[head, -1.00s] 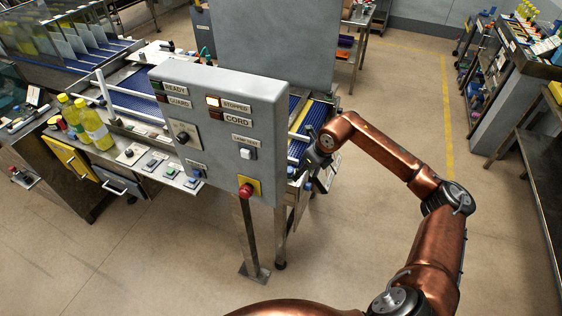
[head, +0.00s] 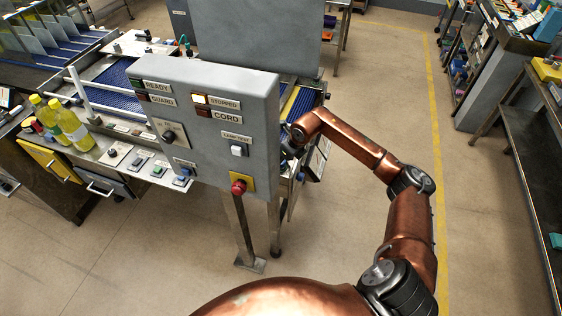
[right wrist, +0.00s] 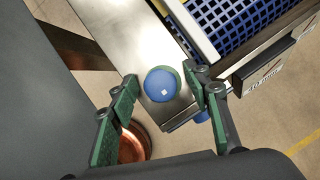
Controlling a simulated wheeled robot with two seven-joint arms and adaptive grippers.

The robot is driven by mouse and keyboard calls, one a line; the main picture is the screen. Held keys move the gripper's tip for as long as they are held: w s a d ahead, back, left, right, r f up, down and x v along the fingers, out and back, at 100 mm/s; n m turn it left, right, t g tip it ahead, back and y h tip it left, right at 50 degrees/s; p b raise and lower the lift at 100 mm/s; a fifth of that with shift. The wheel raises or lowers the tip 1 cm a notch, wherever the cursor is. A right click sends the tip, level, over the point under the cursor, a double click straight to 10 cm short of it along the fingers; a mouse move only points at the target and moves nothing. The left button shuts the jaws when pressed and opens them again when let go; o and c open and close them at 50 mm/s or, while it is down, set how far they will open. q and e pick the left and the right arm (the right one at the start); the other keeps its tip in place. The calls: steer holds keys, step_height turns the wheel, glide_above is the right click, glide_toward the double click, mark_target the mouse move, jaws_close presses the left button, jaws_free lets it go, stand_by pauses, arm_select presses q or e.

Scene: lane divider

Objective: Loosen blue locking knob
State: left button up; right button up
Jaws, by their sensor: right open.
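In the right wrist view, a round blue knob (right wrist: 161,84) with a small pale square on its face sits at the end of a bare metal rail (right wrist: 133,38). My right gripper (right wrist: 163,77) is open, with one green-padded finger on each side of the knob. Its right finger looks very near the knob; I cannot tell whether they touch. In the head view, my right gripper (head: 290,143) is mostly hidden behind the right edge of the grey control panel (head: 256,130). My left gripper is not in view.
The panel carries a red stop button (head: 238,187) and a lit STOPPED lamp (head: 200,99). A blue conveyor belt (right wrist: 232,18) runs beside the knob. Yellow bottles (head: 75,128) stand at the left. Open floor (head: 345,235) lies to the right of the panel.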

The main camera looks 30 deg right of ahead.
steer(key=shift+f, duration=0.1)
steer(key=c, duration=1.2)
steer(key=shift+o, duration=0.2)
